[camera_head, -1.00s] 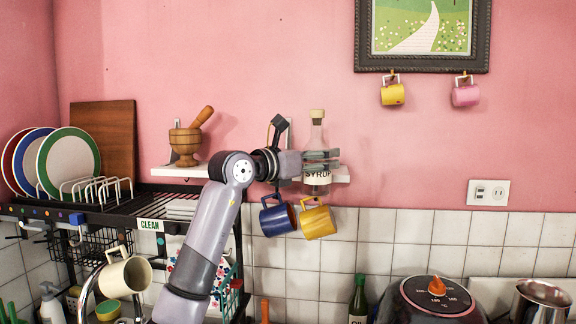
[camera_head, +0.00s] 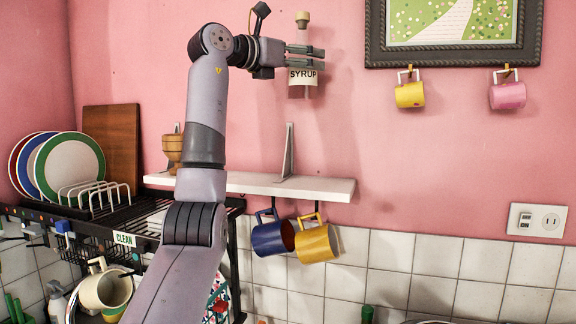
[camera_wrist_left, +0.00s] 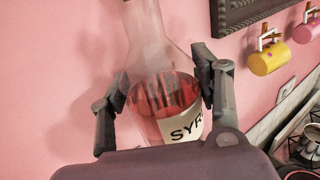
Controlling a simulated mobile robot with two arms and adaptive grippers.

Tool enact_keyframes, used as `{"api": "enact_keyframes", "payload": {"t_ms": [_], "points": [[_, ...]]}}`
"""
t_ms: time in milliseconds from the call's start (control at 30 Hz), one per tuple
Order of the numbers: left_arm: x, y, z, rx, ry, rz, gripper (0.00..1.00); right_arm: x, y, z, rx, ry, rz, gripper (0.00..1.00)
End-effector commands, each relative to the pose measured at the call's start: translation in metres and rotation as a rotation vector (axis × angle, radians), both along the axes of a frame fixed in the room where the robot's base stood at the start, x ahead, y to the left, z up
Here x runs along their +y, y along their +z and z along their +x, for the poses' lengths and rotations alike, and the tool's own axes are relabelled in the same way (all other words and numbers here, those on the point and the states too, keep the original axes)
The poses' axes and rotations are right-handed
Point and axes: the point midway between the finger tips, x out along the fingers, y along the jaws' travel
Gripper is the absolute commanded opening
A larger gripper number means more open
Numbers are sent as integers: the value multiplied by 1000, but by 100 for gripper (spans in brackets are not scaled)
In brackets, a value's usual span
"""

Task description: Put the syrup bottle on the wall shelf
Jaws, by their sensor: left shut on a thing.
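The syrup bottle (camera_head: 302,91) is clear glass with a cork, a white SYRUP label and reddish syrup. My left gripper (camera_head: 312,57) is shut around its middle and holds it upright, well above the right part of the white wall shelf (camera_head: 320,188). In the left wrist view the bottle (camera_wrist_left: 165,97) stands between the two dark fingers (camera_wrist_left: 165,95); its cork is out of that frame. The shelf's right half is bare apart from an upright metal bracket. My right gripper is not in view.
A wooden mortar (camera_head: 172,150) stands at the shelf's left end, partly behind my left arm. A blue mug (camera_head: 268,238) and a yellow mug (camera_head: 315,243) hang under the shelf. A framed picture (camera_head: 450,56) hangs at the upper right. A dish rack (camera_head: 128,218) is at left.

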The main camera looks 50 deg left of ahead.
Motion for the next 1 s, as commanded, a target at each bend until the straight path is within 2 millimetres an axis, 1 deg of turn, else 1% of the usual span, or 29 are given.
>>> {"api": "enact_keyframes", "payload": {"t_ms": [33, 100, 200, 300, 333, 400, 467, 600, 700, 767, 867, 1000], "points": [[1, -11, -1, -2, 2, 1, 8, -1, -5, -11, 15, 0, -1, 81], [1, -26, -1, -1, 3, 1, 8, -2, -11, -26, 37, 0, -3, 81], [0, -48, 0, 0, 1, 2, 8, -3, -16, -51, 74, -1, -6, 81], [0, -68, 0, 0, 0, 1, 8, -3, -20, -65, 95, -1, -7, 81], [0, -74, 0, 0, 0, 1, 8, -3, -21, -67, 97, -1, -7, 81], [0, -88, 0, 1, 0, 0, 8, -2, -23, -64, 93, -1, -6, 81], [0, -100, 0, 0, 0, 0, 8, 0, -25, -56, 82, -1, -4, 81], [-1, -126, 0, -1, -1, 0, 8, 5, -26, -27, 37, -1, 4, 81], [-1, -140, -1, -2, -1, 0, 8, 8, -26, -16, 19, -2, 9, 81], [-1, -146, -1, -2, -1, 0, 8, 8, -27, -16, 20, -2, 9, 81], [-1, -152, -1, -4, -1, 1, 8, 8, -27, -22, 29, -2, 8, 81], [0, -162, -2, -2, 0, 0, 8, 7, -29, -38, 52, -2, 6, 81]]}}
